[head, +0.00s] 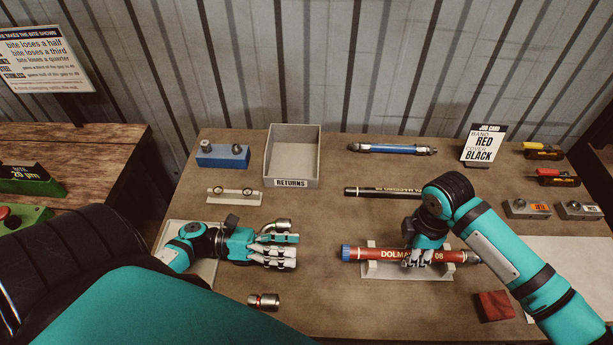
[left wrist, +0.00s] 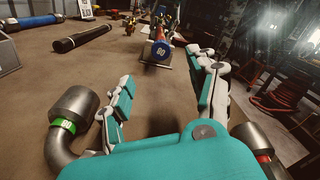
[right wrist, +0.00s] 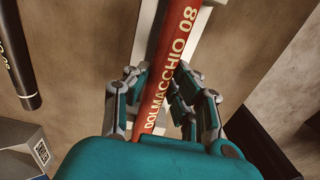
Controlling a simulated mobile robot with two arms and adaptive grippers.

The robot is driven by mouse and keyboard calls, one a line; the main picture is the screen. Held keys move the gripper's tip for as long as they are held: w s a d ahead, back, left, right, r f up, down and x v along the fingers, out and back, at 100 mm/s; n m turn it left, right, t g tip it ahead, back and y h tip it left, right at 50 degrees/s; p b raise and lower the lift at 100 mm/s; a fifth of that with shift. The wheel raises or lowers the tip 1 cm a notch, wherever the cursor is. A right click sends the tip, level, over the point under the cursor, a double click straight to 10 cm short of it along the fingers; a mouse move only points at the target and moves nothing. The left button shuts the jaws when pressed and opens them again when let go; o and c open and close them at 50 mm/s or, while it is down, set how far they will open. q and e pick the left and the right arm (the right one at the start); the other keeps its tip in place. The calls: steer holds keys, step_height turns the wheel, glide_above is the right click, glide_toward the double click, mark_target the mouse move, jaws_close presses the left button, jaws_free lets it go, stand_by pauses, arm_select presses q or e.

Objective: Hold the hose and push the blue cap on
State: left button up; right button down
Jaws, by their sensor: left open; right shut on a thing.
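A red hose (head: 375,254) lettered DOLMACCHIO 08 lies across a pale cradle (head: 405,272) on the bench. A blue cap (head: 346,253) sits at its left end; how far on it is, I cannot tell. In the left wrist view the cap (left wrist: 160,50) faces me, showing a number. My right gripper (head: 420,258) is shut on the hose, right of its middle; the right wrist view shows the fingers on both sides of the hose (right wrist: 165,75). My left gripper (head: 297,251) is open and empty, left of the cap and apart from it, its fingers pointing towards it.
An elbow fitting (head: 279,228) with a green band (left wrist: 64,126) stands close behind my left gripper. A red-banded fitting (head: 263,301) lies in front. A black hose (head: 385,193) and blue hose (head: 390,149) lie farther back. A red block (head: 494,306) is front right.

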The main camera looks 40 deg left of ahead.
stand_by(0.4)
steer(key=c, duration=1.1)
jaws_free()
steer(key=shift+o, duration=0.2)
steer(key=shift+r, duration=0.1)
